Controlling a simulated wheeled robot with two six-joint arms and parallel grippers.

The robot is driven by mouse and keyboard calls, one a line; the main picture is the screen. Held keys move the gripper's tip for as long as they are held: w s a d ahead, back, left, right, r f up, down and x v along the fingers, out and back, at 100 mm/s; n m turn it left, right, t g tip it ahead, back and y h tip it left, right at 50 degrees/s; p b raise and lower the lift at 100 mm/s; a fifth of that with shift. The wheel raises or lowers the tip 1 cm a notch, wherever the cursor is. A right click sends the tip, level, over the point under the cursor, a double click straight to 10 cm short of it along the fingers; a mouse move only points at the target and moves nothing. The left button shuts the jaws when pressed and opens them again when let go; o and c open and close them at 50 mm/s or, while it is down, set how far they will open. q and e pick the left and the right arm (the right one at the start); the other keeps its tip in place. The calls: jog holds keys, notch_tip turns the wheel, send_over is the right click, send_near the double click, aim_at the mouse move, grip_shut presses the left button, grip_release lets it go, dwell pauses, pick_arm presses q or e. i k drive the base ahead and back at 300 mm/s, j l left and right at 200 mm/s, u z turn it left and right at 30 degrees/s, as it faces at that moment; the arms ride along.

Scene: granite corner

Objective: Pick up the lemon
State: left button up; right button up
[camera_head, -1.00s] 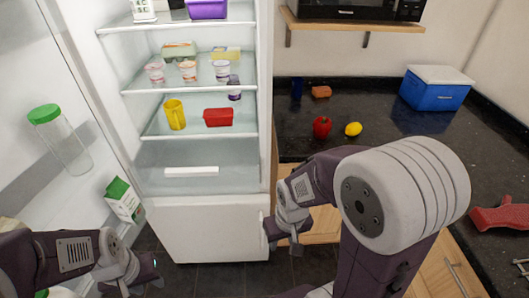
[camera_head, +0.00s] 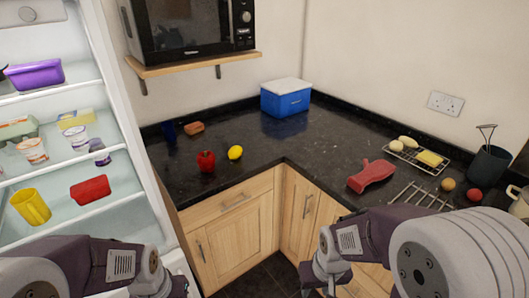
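The yellow lemon (camera_head: 235,152) lies on the black granite counter, just right of a red pepper (camera_head: 206,160) and a small gap apart from it. Nothing covers it. My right gripper (camera_head: 318,280) is at the bottom edge, low in front of the cabinets, well away from the lemon. Its fingers are small and dark, and I cannot tell their opening. My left gripper (camera_head: 178,290) is only partly in view at the bottom edge, left of the lemon and away from it. Its fingertips are cut off.
The open fridge (camera_head: 128,100) stands at left. On the counter are a brown block (camera_head: 194,128), a dark blue cup (camera_head: 169,131), a blue cooler (camera_head: 286,101), a red oven mitt (camera_head: 371,176) and a wire rack (camera_head: 424,165). A microwave (camera_head: 190,28) sits on a shelf above. Clear counter lies right of the lemon.

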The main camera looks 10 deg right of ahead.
aim_at(235, 152)
jog(key=i+l+z, duration=0.1)
jog(key=i+l, duration=0.2)
jog(key=i, duration=0.2)
jog(key=i+l, duration=0.2)
jog(key=i, duration=0.25)
jog(key=l+z, duration=0.05)
